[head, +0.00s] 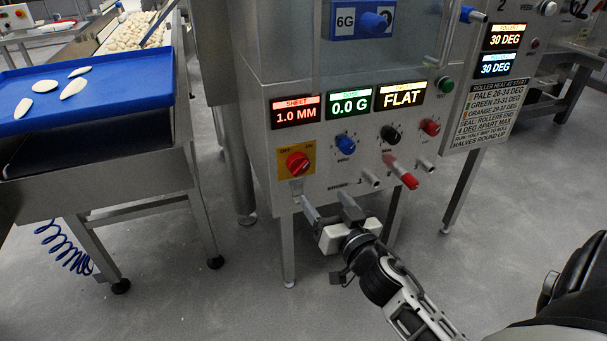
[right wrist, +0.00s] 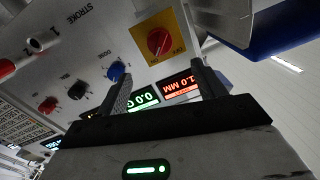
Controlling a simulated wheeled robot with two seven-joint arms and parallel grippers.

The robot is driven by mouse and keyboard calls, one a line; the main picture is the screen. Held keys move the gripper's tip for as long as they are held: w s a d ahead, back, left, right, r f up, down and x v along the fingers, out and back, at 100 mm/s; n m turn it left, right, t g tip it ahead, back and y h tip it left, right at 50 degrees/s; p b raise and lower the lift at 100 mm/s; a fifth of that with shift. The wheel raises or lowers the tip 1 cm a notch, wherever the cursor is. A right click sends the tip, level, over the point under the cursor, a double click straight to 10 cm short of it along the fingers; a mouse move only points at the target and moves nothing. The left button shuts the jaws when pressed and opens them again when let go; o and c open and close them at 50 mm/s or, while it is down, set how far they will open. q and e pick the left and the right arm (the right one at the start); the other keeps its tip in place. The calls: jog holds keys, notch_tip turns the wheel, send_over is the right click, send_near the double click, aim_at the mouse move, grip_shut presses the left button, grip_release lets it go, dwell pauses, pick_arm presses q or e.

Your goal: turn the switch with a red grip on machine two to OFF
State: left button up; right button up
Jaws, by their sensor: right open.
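A rotary switch with a red grip (head: 298,162) sits on a yellow plate (head: 283,173) at the lower left of the grey machine panel. It also shows in the right wrist view (right wrist: 158,40), with ON and OFF lettering on the plate. The grip looks slanted; I cannot tell for sure which mark it points to. My right gripper (head: 325,200) is open and empty, just below and slightly right of the switch, apart from it. In the right wrist view its fingers (right wrist: 160,76) reach toward the panel below the switch. My left gripper is out of view.
Above the switch are lit displays (head: 348,106). To its right are a blue knob (head: 345,142), black knob (head: 390,134), red knob (head: 430,127) and red-tipped lever (head: 408,180). A blue tray (head: 110,95) with dough pieces stands left. A neighbouring panel marked 2 is upper right.

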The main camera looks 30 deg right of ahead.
aim_at(303, 169)
jog(key=w, duration=0.4)
jog(key=w+d+b, duration=0.1)
jog(key=w, duration=0.3)
jog(key=w+d, duration=0.1)
jog(key=w, duration=0.2)
jog(key=shift+w, duration=0.4)
jog(key=c, duration=1)
